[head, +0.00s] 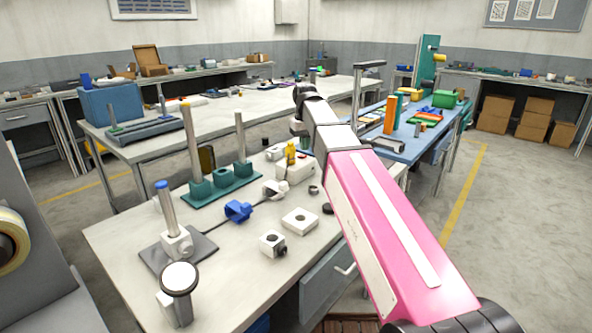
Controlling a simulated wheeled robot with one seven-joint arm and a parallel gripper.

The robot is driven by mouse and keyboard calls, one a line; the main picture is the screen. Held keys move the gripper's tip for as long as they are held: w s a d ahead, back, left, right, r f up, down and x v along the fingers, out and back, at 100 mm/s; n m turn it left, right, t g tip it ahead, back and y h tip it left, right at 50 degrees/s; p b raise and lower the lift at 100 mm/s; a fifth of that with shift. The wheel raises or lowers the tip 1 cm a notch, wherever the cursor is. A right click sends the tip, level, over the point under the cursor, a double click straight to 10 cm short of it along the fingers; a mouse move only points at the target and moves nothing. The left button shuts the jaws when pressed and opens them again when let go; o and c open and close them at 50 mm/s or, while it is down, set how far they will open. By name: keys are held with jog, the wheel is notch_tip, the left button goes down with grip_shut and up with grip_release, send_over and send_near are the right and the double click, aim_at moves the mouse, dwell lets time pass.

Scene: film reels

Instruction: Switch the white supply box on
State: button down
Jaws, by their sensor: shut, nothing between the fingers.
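A white box (297,172) lies on the near bench, just left of my arm, and is most likely the supply box. A yellow upright piece (290,154) shows at its top left, with a small red part beside it. My arm hides part of the box's right side, and I cannot make out its switch or the switch's position. My gripper's fingers cannot be made out in this view.
The near bench (120,240) also holds a white block with a hole (300,221), a smaller white block (272,243), a blue clamp (238,211), a teal stand with posts (222,181) and a post on a dark plate (205,248). A blue-topped bench (407,146) stands beyond my arm.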

jog(key=shift+f, duration=1.25)
dwell(0.8)
jog(key=shift+r, duration=3.5)
